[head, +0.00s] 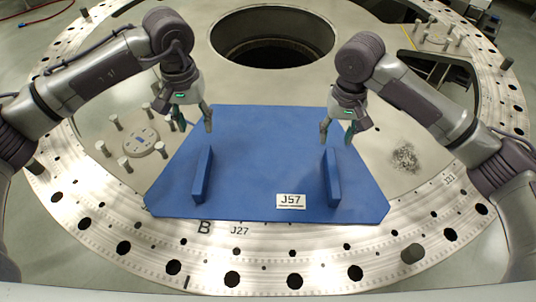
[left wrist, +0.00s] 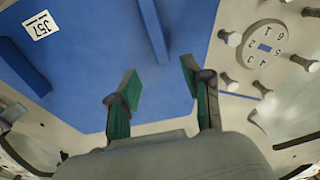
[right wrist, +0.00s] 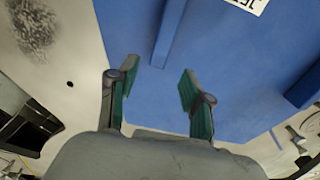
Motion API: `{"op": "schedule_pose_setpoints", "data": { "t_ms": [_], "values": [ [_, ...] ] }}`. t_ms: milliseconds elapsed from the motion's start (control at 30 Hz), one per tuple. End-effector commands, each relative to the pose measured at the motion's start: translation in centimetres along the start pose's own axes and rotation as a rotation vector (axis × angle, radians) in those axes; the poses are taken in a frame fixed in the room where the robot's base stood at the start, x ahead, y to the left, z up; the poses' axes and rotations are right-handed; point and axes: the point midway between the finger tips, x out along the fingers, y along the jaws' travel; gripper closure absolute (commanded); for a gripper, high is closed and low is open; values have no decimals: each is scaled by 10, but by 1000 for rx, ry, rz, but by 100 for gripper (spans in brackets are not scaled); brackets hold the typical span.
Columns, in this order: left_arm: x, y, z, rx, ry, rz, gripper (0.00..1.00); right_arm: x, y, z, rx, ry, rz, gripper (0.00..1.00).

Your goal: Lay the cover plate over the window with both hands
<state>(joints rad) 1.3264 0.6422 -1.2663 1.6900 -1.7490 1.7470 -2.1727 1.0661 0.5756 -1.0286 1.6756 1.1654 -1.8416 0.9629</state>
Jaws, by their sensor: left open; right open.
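The blue cover plate (head: 265,150) lies flat at the front centre of the turret plate, with a white J57 label (head: 290,201). It has two upright blue bar handles, a left one (head: 203,175) and a right one (head: 332,178). My left gripper (head: 192,118) is open and empty above the plate's left far edge, apart from the left handle, which shows beyond its fingers in the left wrist view (left wrist: 153,30). My right gripper (head: 338,132) is open and empty, above and behind the right handle, also seen in the right wrist view (right wrist: 168,35). I cannot identify the window with certainty.
A large round opening (head: 272,38) lies behind the plate. A numbered disc (head: 139,142) with several pegs around it stands left of the plate. A pile of shavings (head: 405,157) lies to the right. A dark-edged opening (head: 440,72) shows at the far right. The ring has many holes.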

Motion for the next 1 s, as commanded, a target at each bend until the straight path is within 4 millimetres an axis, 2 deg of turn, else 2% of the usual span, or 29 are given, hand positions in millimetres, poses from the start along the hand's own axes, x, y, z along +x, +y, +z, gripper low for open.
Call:
{"op": "schedule_pose_setpoints", "data": {
  "t_ms": [100,267,667,1000],
  "values": [
    [0,0,0,0,0,0,50,-20,-1,0,-1,2,-2,50],
    [0,0,0,0,0,0,50,-35,0,0,0,0,-1,50],
    [0,0,0,0,0,0,50,-38,0,0,0,-1,0,50],
    [-23,0,0,0,1,1,50,-48,0,0,0,-1,0,50]
  ]
}}
